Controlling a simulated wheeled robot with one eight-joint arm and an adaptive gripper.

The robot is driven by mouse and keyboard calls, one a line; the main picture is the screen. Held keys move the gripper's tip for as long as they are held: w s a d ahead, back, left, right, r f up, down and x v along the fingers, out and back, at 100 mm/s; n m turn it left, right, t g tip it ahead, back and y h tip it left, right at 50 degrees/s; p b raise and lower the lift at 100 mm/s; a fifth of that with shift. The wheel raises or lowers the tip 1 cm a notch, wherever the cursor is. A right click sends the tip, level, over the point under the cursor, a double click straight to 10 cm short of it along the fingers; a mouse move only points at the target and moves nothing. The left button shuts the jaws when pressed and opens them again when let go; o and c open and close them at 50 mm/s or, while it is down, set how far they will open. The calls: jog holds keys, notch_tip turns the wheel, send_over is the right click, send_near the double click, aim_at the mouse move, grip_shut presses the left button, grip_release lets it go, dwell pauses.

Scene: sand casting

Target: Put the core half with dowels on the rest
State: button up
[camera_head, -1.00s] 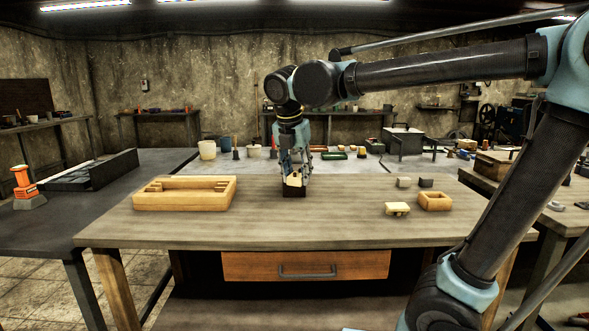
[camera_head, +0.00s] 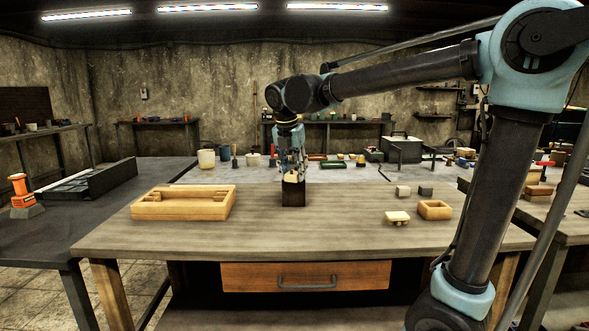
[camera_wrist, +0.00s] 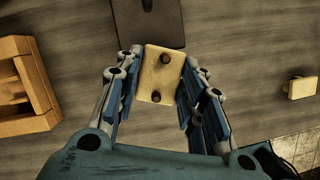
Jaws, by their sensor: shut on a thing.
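The core half with dowels is a pale cream block with two dark round dowels on its face (camera_wrist: 160,75). My gripper (camera_wrist: 157,82) is shut on it, with a finger along each side. In the head view my gripper (camera_head: 291,170) is over the middle of the table, with the core half (camera_head: 293,175) small between its fingers. The rest looks to be the dark block (camera_head: 293,195) on the table below it. In the wrist view the dark rest (camera_wrist: 165,22) shows beyond the core half's upper edge. I cannot tell whether they touch.
A large wooden box (camera_head: 183,214) stands on the table (camera_head: 300,240) to the left. The table's front middle is clear.

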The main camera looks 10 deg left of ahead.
jog(key=w, duration=0.3)
jog(key=w+a, duration=0.1)
jog(key=w, duration=0.2)
jog(key=shift+a, duration=0.15)
jog(key=shift+w+a+f, duration=0.1)
jog(key=shift+w+f, duration=0.05)
jog(key=shift+w, duration=0.1)
jog(key=shift+f, duration=0.15)
jog(key=shift+s, duration=0.1)
jog(key=o, duration=1.1)
jog(key=shift+f, duration=0.1)
jog(key=v, duration=1.2)
